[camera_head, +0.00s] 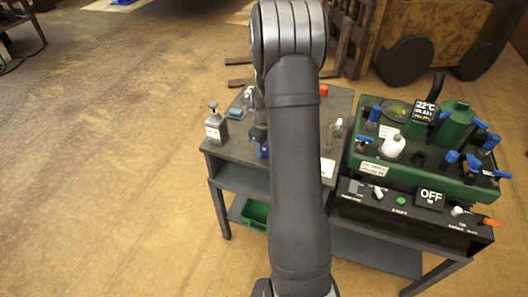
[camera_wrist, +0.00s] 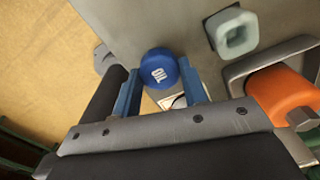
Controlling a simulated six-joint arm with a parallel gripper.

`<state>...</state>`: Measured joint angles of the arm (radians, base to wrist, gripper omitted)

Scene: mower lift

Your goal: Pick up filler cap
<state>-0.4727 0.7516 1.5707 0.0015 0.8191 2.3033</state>
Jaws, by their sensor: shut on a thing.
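The filler cap (camera_wrist: 157,67) is a round blue cap with white "OIL" lettering, in the upper middle of the wrist view. My gripper (camera_wrist: 158,82) has its two blue-padded fingers on either side of the cap and is shut on it. The cap's lower side is partly out of sight, so I cannot tell whether it touches the grey surface behind it. In the head view my own arm hides most of the gripper, and only a small blue part shows beside the arm over the grey cart top (camera_head: 232,146).
A grey pump bottle (camera_head: 214,122) stands at the cart's left edge. A green machine (camera_head: 425,165) with blue-handled parts stands on the right, with an "OFF" panel (camera_head: 431,196) in front. The wrist view shows an orange part (camera_wrist: 283,95) and a pale square ring (camera_wrist: 233,33) at right.

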